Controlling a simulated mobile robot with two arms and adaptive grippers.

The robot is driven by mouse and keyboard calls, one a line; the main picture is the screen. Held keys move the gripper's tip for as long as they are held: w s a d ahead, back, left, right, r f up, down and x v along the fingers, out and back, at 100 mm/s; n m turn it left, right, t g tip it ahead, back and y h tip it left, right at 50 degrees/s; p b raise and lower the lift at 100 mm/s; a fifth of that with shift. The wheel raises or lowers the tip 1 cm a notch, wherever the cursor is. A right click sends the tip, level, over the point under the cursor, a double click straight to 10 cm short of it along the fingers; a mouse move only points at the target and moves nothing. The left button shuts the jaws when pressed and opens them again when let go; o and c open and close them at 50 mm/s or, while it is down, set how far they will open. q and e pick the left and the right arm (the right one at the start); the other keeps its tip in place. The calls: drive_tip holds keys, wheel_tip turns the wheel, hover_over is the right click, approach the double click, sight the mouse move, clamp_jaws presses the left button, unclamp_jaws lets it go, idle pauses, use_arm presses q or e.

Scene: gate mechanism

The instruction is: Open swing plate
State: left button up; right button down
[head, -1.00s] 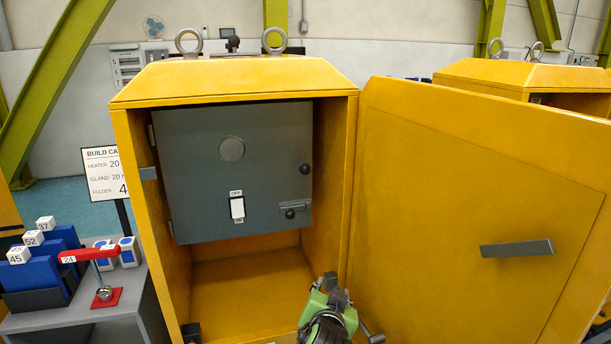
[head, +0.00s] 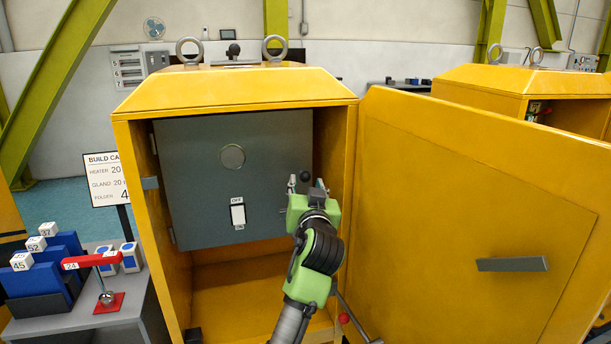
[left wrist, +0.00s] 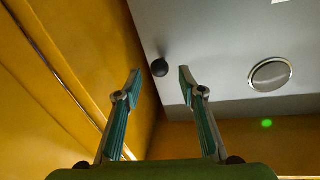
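The swing plate (head: 192,180) is a grey panel inside the yellow cabinet and looks closed. It bears a round disc (head: 232,157), a white ON/OFF switch (head: 238,213) and a dark round knob near its right edge. My left gripper (head: 306,184) is in front of the plate's right side, at the knob. In the left wrist view the fingers (left wrist: 160,88) are open, with the black knob (left wrist: 160,68) ahead between them, apparently untouched. The latch below the knob is mostly hidden behind my gripper. My right gripper is not in view.
The yellow cabinet door (head: 470,220) stands open at the right, with a grey handle (head: 512,264). The cabinet's side wall (head: 332,150) is close to the right of my gripper. A grey table (head: 105,325) with blue blocks and a red lever (head: 88,260) stands at the left.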

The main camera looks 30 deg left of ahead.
sight(306, 179)
use_arm(q)
drive_tip(key=shift+p+x, duration=0.3)
drive_tip(key=shift+x, duration=1.5)
clamp_jaws()
